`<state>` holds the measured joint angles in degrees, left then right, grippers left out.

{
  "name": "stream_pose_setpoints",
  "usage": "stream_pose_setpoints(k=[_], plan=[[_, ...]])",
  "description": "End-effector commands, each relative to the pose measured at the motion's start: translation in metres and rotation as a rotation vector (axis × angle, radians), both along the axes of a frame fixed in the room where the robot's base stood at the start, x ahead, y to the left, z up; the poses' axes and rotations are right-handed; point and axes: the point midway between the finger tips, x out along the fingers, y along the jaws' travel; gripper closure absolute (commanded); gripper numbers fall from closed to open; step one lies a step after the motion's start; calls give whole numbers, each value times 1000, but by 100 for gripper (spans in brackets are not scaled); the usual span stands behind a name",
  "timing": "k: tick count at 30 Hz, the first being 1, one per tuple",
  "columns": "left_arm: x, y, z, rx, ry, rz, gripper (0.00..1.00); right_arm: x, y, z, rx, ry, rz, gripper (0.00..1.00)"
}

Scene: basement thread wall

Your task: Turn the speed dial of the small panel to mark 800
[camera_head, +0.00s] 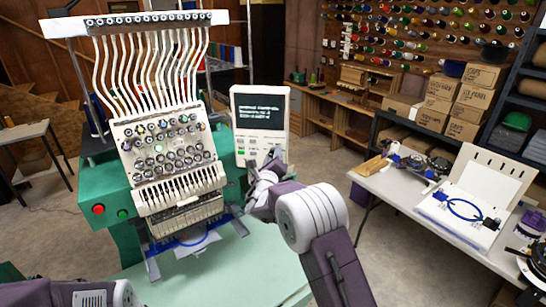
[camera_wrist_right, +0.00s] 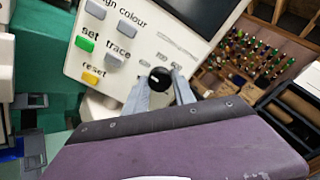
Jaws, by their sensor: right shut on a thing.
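The small panel (camera_head: 241,145) is a pale control box with a dark screen of green-white text, standing at the right of the embroidery machine. In the right wrist view the panel (camera_wrist_right: 85,65) shows buttons marked set, trace and reset. The speed dial (camera_wrist_right: 160,77) is a round black knob low on the panel. My right gripper (camera_wrist_right: 160,92) has one grey finger on each side of the dial and is shut on it. In the head view my right gripper (camera_head: 268,167) hides the dial. The scale marks are too small to read. Only part of my left arm shows, at the bottom left.
The embroidery machine (camera_head: 165,150) with a red and a green button stands left of the panel, above a pale green table (camera_head: 250,265). A white table (camera_head: 400,195) with a hoop stands at the right. Boxes and a thread wall are behind.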

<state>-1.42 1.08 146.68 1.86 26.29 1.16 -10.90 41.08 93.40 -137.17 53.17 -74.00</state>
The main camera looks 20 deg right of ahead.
Motion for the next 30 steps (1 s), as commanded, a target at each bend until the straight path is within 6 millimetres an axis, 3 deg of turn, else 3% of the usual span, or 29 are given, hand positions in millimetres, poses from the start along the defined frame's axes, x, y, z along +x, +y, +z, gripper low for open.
stream_pose_setpoints(k=[8,30], plan=[[0,0,-22,0,0,0,100,0,1,-4,69,-33,1,100],[0,0,-146,0,0,0,100,0,1,-4,679,-284,3,100]])
